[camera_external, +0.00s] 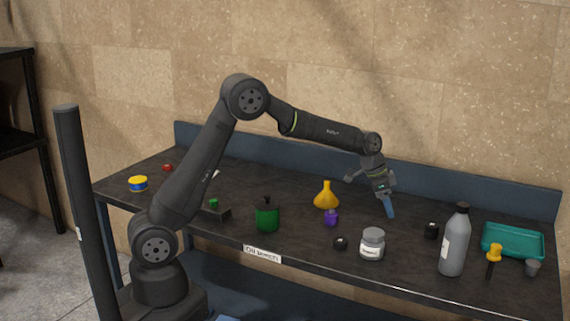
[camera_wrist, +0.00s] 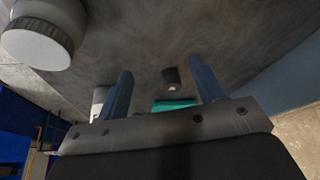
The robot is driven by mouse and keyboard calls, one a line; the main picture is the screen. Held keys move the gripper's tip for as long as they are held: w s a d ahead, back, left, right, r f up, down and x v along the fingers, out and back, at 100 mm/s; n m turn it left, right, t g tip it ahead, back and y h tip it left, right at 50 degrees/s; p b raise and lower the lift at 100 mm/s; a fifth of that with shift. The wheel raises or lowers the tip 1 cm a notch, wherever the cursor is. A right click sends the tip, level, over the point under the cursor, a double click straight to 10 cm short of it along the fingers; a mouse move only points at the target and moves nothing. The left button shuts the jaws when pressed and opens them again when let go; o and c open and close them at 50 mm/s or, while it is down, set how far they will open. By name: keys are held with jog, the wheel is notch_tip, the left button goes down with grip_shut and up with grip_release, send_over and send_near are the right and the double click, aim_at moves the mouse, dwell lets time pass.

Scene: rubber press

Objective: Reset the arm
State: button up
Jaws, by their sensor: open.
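My gripper (camera_external: 389,207) points down above the black bench top (camera_external: 300,238), toward its back, between the yellow funnel and the grey bottle. Its blue fingers also show in the wrist view (camera_wrist: 160,85), spread apart with nothing between them. My arm is bent, reaching from its base at the left out over the bench. In the wrist view a small black object (camera_wrist: 172,78) and the teal tray (camera_wrist: 174,106) show beyond the gap between the fingers, clear of them.
A white jar (camera_external: 372,245), black block (camera_external: 431,231), grey bottle (camera_external: 454,242) and teal tray (camera_external: 513,228) stand right or in front. The yellow funnel (camera_external: 326,197), purple bottle (camera_external: 331,218) and green pot (camera_external: 267,217) stand left. A blue backboard (camera_external: 480,190) edges the bench.

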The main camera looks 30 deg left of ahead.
jog(key=w+f, duration=0.1)
jog(key=w+a+f, duration=0.1)
jog(key=w, duration=0.1)
jog(key=w+a+f, duration=0.1)
jog(key=w+f, duration=0.1)
jog(key=shift+w+a, duration=0.2)
jog(key=shift+w, duration=0.05)
jog(key=shift+o, duration=0.5)
